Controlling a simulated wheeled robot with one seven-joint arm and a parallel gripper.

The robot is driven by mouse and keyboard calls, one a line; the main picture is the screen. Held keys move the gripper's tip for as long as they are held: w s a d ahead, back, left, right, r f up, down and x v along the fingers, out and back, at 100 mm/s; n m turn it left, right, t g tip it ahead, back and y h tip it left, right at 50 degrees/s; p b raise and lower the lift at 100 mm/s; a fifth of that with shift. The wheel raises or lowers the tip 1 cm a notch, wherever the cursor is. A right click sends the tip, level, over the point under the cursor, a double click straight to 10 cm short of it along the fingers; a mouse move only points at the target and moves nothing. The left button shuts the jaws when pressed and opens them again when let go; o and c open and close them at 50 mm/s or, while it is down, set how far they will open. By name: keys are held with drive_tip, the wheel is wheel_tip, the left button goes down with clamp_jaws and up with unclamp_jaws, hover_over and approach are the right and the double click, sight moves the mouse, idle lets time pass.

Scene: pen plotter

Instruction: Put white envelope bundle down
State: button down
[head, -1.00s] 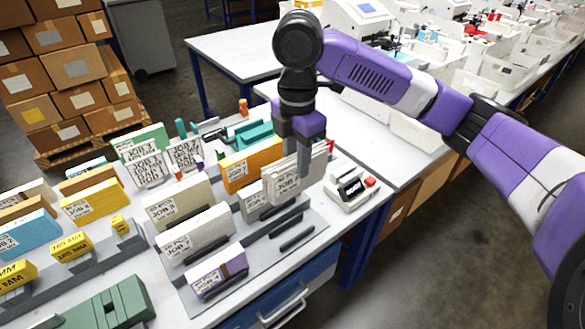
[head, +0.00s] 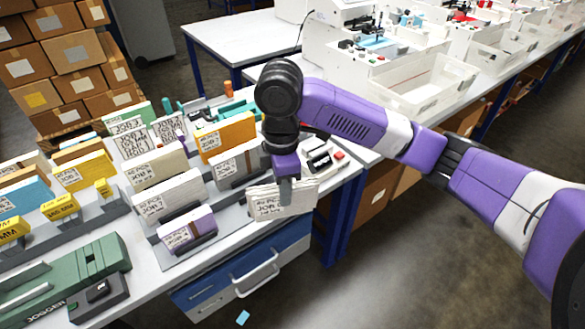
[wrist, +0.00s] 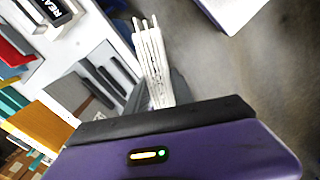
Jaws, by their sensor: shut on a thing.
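My gripper (head: 286,190) is shut on a white envelope bundle (head: 303,199), a stack of several off-white envelopes with a handwritten label on its left part. The bundle is held upright, near the front right edge of the bench and in front of the rack. In the wrist view the bundle (wrist: 152,60) shows edge-on beyond the purple gripper body; the fingers are mostly hidden there.
The grey rack (head: 160,255) holds several bundles, among them a yellow one (head: 228,138), a grey-white one (head: 235,163) and a purple-white one (head: 187,230). A small white device (head: 325,158) stands at the bench corner. Blue drawers (head: 240,265) are below; open floor lies to the right.

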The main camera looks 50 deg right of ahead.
drive_tip(key=a+f+m, duration=1)
drive_tip(key=a+f, duration=0.6)
drive_tip(key=f, duration=0.4)
drive_tip(key=shift+w+a+f+m, duration=0.15)
drive_tip(key=shift+w+m, duration=0.15)
drive_tip(key=shift+w, duration=0.1)
